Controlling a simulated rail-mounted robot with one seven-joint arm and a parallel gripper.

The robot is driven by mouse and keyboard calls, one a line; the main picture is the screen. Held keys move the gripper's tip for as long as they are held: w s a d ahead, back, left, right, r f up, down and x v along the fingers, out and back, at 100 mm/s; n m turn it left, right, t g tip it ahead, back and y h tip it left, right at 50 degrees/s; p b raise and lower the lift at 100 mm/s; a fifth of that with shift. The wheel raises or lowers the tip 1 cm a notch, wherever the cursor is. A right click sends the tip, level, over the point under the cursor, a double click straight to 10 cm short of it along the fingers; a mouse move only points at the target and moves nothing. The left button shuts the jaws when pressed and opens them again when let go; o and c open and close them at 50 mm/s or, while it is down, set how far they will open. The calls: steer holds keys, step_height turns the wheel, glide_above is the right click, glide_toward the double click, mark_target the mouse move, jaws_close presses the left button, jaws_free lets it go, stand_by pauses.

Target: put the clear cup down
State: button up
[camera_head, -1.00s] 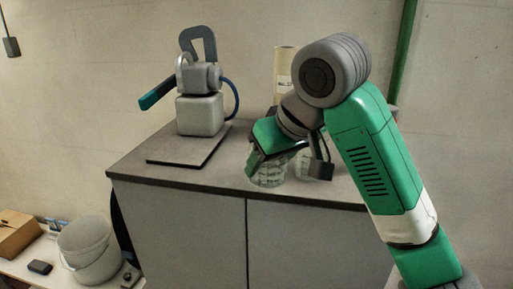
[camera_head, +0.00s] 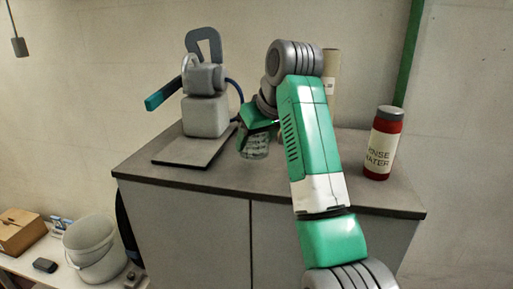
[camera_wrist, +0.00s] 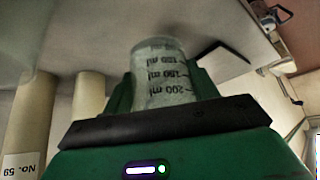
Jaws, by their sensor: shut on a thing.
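The clear cup (camera_head: 256,149) is a transparent measuring cup with dark marks, over the grey counter (camera_head: 385,200), right of the machine's base plate. My gripper (camera_head: 257,138) is shut on it, partly hidden by my green arm. In the wrist view the cup (camera_wrist: 165,72) stands between the two green fingers of my gripper (camera_wrist: 165,90), with ml marks readable and nothing visible inside. I cannot tell whether its bottom touches the counter.
A grey machine (camera_head: 206,115) with a teal-tipped lever stands on a flat plate (camera_head: 190,153) at left. A red bottle labelled rinse water (camera_head: 382,145) stands at right. A cream cylinder (camera_head: 332,75) is behind my arm. Counter between plate and cup is clear.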

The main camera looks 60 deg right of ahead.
mark_target(256, 153)
steer(key=shift+f, duration=1.75)
steer(key=shift+f, duration=0.25)
steer(key=o, duration=1.1)
steer(key=shift+c, duration=0.2)
steer(key=b+v, duration=0.1)
steer(key=v, duration=1.1)
steer(key=shift+r, duration=0.25)
